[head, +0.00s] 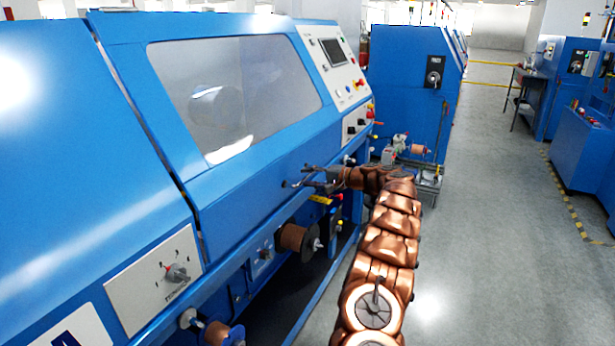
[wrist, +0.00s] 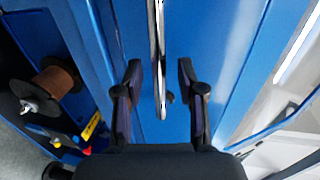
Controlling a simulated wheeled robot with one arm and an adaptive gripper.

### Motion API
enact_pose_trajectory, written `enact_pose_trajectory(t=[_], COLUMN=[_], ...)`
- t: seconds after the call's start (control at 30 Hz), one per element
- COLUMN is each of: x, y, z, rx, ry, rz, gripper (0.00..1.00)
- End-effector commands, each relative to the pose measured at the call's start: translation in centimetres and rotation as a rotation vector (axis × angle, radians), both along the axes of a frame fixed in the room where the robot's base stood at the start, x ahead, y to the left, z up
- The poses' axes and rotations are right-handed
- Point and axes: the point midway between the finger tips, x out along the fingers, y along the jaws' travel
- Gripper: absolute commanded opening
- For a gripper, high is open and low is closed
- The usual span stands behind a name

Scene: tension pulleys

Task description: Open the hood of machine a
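Machine a is the large blue machine (head: 110,200) on the left, with part of a letter A plate (head: 62,338) at the bottom left. Its blue hood (head: 245,178) has a grey window (head: 232,88) and looks closed. My gripper (head: 295,178) is at the hood's lower right front. In the wrist view, my gripper (wrist: 160,78) is open, its two fingers apart. A thin silvery bar (wrist: 158,60) runs between the fingers along the blue surface. Neither finger visibly touches it. I cannot tell if it is a handle or an edge.
A copper wire spool (head: 296,238) sits below the hood; it also shows in the wrist view (wrist: 52,82). A control panel (head: 338,62) is right of the window. Another blue machine (head: 405,85) stands behind. The grey floor (head: 490,220) on the right is clear.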

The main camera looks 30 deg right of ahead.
Motion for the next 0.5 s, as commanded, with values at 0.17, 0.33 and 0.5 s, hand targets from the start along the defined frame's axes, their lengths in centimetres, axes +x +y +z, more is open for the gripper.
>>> enact_pose_trajectory(t=[0.17,0.33,0.5], x=[0.88,0.94,0.93], y=[0.47,0.42,0.42], z=[-0.28,-0.34,-0.33], rx=[0.001,0.001,0.001], ry=[0.000,0.001,0.001], rz=[-0.001,-0.003,-0.003], gripper=[0.39,0.39,0.33])
